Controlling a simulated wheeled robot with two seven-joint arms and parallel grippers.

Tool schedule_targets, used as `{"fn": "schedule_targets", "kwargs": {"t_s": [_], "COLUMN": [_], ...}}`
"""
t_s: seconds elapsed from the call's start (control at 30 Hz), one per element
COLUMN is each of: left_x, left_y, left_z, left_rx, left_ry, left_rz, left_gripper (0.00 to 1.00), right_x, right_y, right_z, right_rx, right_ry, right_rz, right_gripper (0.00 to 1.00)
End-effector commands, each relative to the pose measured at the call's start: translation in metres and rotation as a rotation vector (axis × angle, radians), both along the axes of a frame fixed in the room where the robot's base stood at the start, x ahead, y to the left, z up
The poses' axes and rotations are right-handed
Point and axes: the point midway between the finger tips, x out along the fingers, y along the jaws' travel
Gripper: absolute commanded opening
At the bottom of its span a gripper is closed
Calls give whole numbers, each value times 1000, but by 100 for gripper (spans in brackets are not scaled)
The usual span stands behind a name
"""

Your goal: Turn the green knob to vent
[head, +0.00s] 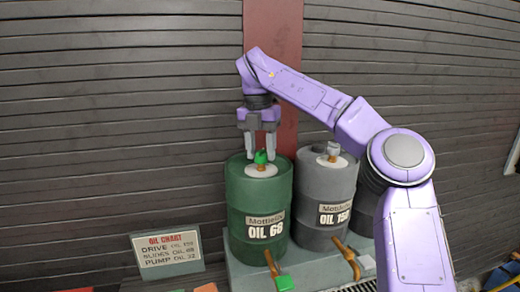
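A green knob (261,157) stands on a brass-coloured fitting on a pale disc on top of the green barrel (243,212), which is labelled "OIL 68". My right gripper (261,152) points down over this knob from above. Its two grey fingers are apart, with the tips at about the knob's height; I cannot tell whether they touch it. A second green part (285,283) sits beside the brass-coloured tap at the barrel's lower front. My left gripper is not in view.
A grey barrel (310,212) labelled "OIL 150", with a grey knob (334,148), stands close to the right. Another dark barrel is partly hidden behind my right arm. An oil chart sign (168,253) stands at lower left. A slatted wall is behind.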

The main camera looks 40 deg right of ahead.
Motion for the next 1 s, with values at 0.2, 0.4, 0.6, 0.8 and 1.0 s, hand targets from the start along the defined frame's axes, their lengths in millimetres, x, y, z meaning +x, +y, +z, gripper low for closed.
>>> {"fn": "schedule_targets", "kwargs": {"t_s": [0.2, 0.4, 0.6, 0.8, 1.0], "left_x": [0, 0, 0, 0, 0], "left_y": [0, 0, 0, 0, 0], "left_z": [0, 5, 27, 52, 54], "left_rx": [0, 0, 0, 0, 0], "left_ry": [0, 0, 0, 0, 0], "left_rz": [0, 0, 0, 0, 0], "left_gripper": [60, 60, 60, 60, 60], "right_x": [0, 1, 4, 6, 6], "right_y": [1, 1, 2, 2, 2], "right_z": [0, 11, 61, 99, 104], "right_rx": [4, 2, -1, 3, 5], "right_ry": [2, 2, -1, 3, 4], "right_rz": [1, 0, -3, -2, 1], "right_gripper": [61, 61, 61, 61, 61]}}
